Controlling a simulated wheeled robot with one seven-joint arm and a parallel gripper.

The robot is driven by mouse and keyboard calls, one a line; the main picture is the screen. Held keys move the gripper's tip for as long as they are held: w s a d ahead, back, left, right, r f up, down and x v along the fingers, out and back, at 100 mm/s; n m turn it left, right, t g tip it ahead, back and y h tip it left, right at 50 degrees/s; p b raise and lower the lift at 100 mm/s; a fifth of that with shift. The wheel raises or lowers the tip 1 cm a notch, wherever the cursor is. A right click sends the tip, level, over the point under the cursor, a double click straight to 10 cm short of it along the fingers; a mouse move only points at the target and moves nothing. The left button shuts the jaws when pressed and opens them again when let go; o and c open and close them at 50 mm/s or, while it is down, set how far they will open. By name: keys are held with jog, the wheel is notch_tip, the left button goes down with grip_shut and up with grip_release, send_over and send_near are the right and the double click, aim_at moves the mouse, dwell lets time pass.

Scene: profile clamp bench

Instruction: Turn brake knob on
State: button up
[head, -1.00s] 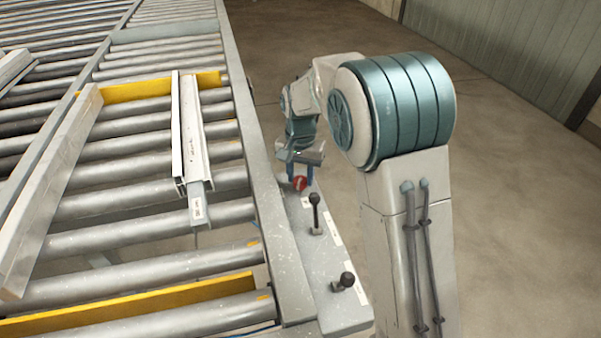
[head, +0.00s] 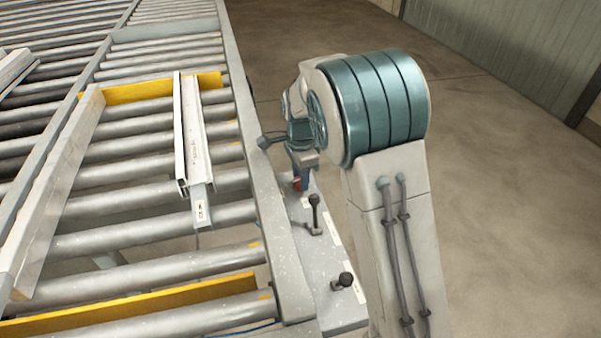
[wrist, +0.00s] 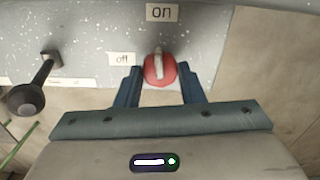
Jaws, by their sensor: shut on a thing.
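The brake knob is a round red knob with a pale raised pointer bar. In the wrist view the knob (wrist: 152,72) sits between the two blue fingers of my gripper (wrist: 159,76), which is shut on it. Its pointer aims up at the "on" label (wrist: 162,12). The "off" label (wrist: 121,59) is to its left. In the head view only a small red part of the knob (head: 297,183) shows beside my gripper (head: 301,182); the rest is hidden.
A black-knobbed lever (head: 314,212) stands on the grey control panel (head: 305,250), with a second lever (head: 343,282) nearer. A roller table (head: 150,215) carrying metal profiles (head: 192,130) lies to the left. The floor at right is clear.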

jog(key=shift+r+m, duration=0.1)
jog(key=shift+m, duration=0.5)
jog(key=o, duration=1)
notch_tip(320, 180, up, 14)
